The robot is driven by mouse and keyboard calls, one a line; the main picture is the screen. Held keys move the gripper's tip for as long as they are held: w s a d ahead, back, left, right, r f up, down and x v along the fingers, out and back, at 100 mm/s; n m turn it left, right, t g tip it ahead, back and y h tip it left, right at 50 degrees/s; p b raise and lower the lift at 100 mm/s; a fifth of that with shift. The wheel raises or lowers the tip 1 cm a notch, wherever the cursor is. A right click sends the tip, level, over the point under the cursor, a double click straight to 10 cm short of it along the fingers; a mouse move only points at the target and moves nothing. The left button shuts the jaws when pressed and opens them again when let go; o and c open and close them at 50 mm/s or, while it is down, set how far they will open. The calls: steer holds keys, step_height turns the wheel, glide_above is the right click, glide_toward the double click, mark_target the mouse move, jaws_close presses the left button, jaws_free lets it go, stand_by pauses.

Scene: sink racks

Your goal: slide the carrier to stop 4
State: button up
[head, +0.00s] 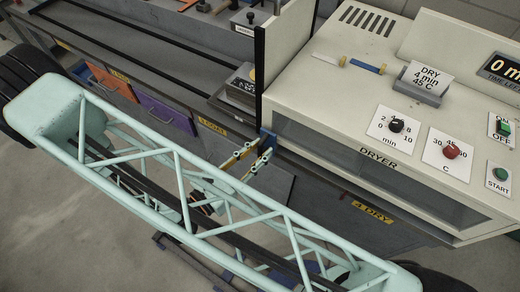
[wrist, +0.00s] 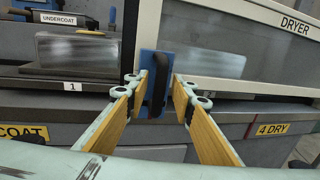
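The carrier shows as a blue plate with an upright black handle (wrist: 159,85) in the wrist view. Its blue edge also shows in the head view (head: 268,141), by the left end of the dryer front. It stands between the COAT label (wrist: 23,132) and the yellow 4 DRY label (wrist: 272,129). My gripper (wrist: 160,86) is open, its yellow-padded fingers on either side of the handle. Narrow gaps show between fingertips and handle, and I see no firm contact. In the head view my gripper (head: 254,156) reaches the carrier from the front.
The dryer (head: 380,165), with knobs and buttons on top, stands at the right; the 4 DRY label (head: 372,212) is below its front. A black post (head: 260,75) rises at its left end. Orange (head: 110,83) and purple (head: 165,114) panels lie left. A metal block (wrist: 75,50) stands behind.

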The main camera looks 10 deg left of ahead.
steer(key=shift+w, duration=0.1)
stand_by(0.3)
jaws_close()
steer(key=shift+d, duration=0.15)
